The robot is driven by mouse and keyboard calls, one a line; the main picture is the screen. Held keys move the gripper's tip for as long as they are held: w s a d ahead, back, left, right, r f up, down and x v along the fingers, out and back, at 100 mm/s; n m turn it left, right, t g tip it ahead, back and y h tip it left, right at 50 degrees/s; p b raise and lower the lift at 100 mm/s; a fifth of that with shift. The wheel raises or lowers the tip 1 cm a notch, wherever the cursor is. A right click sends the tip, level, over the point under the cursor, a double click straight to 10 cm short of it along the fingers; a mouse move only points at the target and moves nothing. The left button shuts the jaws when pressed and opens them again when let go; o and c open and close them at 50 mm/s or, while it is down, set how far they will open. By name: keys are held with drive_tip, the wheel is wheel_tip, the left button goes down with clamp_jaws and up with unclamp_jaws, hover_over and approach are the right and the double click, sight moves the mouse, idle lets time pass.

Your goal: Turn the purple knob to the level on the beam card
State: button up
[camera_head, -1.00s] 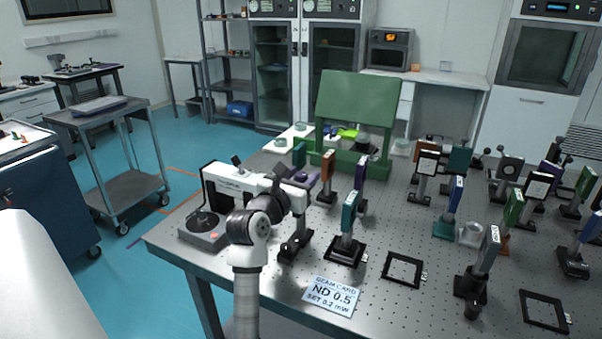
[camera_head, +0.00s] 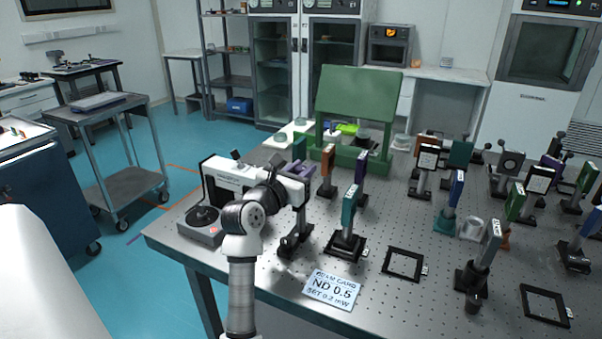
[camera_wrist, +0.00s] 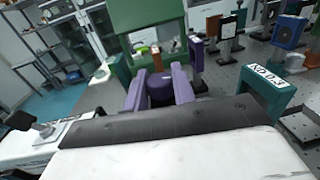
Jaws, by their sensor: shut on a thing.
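The purple knob (camera_wrist: 160,88) sits between the two purple fingers of my gripper (camera_wrist: 159,92) in the wrist view. My gripper is shut on it. In the head view my gripper (camera_head: 299,172) is small and partly hidden by my arm and a white housing, and I cannot pick out the knob there. The beam card (camera_head: 332,290) lies flat near the front edge of the optical table (camera_head: 400,310). It reads "ND 0.5" and "SET 0.2 mW". I cannot read any level at the knob.
A teal filter mount (camera_head: 348,212) stands right of my arm and also shows in the wrist view (camera_wrist: 268,90). A green stand (camera_head: 357,95) rises behind. Empty black frames (camera_head: 402,265) and several posts occupy the right side.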

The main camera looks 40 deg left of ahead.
drive_tip(key=m+h+b, duration=0.2)
drive_tip(key=h, duration=0.1)
drive_tip(key=m+h+b, duration=0.1)
drive_tip(key=b, duration=0.1)
drive_tip(key=shift+a+f+h, duration=0.1)
drive_tip(key=shift+f+h, duration=0.2)
drive_tip(key=shift+h, duration=0.1)
drive_tip(key=m+g+h+b, duration=0.1)
drive_tip(key=m+h+b, duration=0.1)
drive_tip(key=h, duration=0.2)
drive_tip(key=shift+r+m, duration=0.1)
drive_tip(key=shift+m, duration=0.3)
drive_tip(key=m+g+h+b, duration=0.1)
drive_tip(key=m+g+h, duration=0.1)
drive_tip(key=m+h, duration=0.1)
drive_tip(key=shift+r+h, duration=0.15)
drive_tip(key=shift+h, duration=0.55)
drive_tip(key=shift+m+g+h, duration=0.8)
drive_tip(key=shift+g+h, duration=0.1)
drive_tip(key=shift+h, duration=0.1)
drive_tip(key=o, duration=1)
drive_tip(key=shift+c, duration=0.2)
